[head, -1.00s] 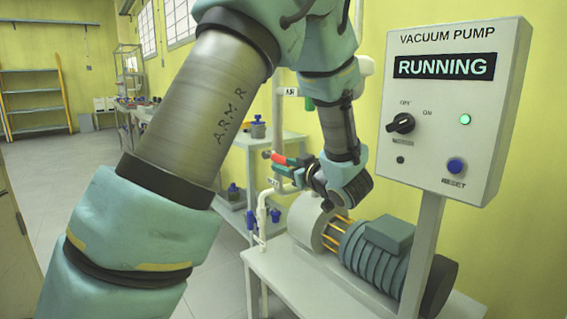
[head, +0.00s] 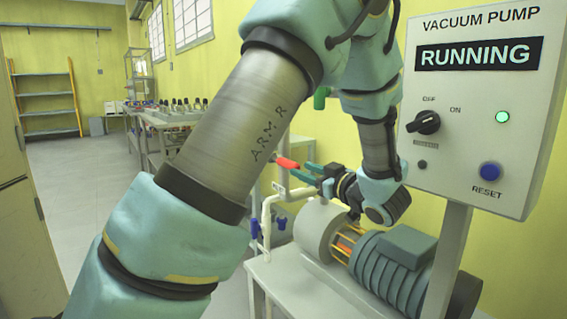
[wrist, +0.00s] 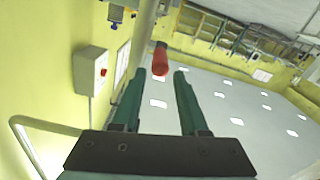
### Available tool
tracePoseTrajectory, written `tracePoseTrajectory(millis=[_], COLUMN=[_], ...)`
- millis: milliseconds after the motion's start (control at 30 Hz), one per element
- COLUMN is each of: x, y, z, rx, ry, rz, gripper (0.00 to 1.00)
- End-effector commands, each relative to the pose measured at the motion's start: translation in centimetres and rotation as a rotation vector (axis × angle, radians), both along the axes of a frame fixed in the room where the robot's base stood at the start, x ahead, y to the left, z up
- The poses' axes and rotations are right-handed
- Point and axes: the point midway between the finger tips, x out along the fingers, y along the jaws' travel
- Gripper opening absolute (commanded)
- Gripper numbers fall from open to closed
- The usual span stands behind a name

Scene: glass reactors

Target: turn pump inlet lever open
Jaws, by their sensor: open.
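The red lever handle (head: 287,164) shows in the head view on the white pipe above the pump, just left of my gripper's fingertips. In the wrist view the red handle (wrist: 160,60) lies ahead of and between the two green fingers. My gripper (head: 311,170) is open and points left toward the handle; its fingers also show in the wrist view (wrist: 158,78). I cannot tell whether either finger touches the handle. The valve body behind the handle is mostly hidden. The vacuum pump (head: 385,262) sits on a white stand below my gripper.
The vacuum pump panel (head: 475,105) reads RUNNING, with a lit green lamp, close on the right. A blue valve handle (head: 254,228) is on the white pipe (head: 268,210) at the stand's left. Benches with glassware (head: 170,112) stand farther back. The floor at left is clear.

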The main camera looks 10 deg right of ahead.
Motion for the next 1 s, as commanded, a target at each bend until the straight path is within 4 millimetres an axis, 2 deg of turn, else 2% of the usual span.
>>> tracePoseTrajectory(millis=[533,700,1000], x=[8.0,9.2,9.4], y=[3.9,4.4,4.5], z=[0.0,0.0,0.0], rx=[0.000,0.000,0.000], ry=[-0.001,0.000,0.001], rz=[0.002,0.001,0.000], gripper=[0.43,0.43,0.43])
